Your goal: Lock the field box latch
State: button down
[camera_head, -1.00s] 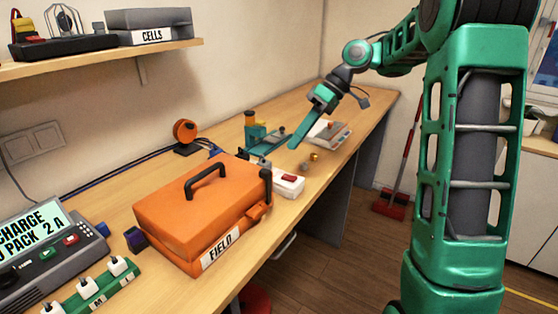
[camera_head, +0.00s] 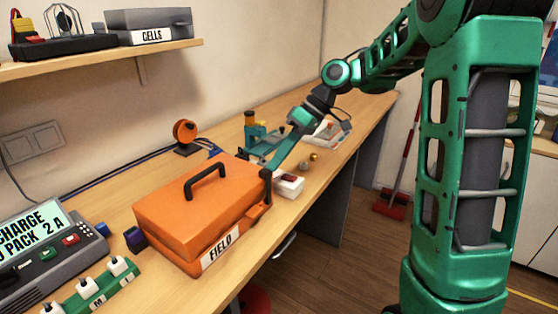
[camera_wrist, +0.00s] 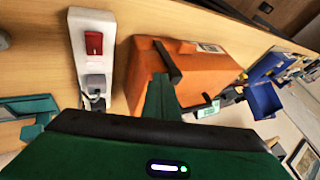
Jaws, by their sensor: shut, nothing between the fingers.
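The orange field box (camera_head: 190,218) sits on the bench with its lid down, a black handle on top and a FIELD label on its front. It also shows in the wrist view (camera_wrist: 205,70). My gripper (camera_head: 270,170) is shut and empty, its tip close to the box's right end near the black part there. In the wrist view the green fingers (camera_wrist: 162,98) point at the box. I cannot tell whether they touch it. The latch (camera_head: 252,217) looks like an orange tab at the right of the front; its exact position is unclear.
A white power strip with a red switch (camera_head: 288,185) lies just right of the box. A teal fixture (camera_head: 258,138) and an orange round device (camera_head: 185,132) stand behind. The charger (camera_head: 45,245) and a green socket strip (camera_head: 105,288) are at the left.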

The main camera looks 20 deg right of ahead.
jog(key=shift+s+a, duration=0.9)
jog(key=shift+a, duration=0.25)
jog(key=shift+w+d, duration=0.15)
jog(key=shift+w, duration=0.05)
jog(key=w+d+r, duration=0.2)
jog(key=d+r, duration=0.6)
jog(key=d, duration=0.1)
jog(key=shift+f, duration=0.1)
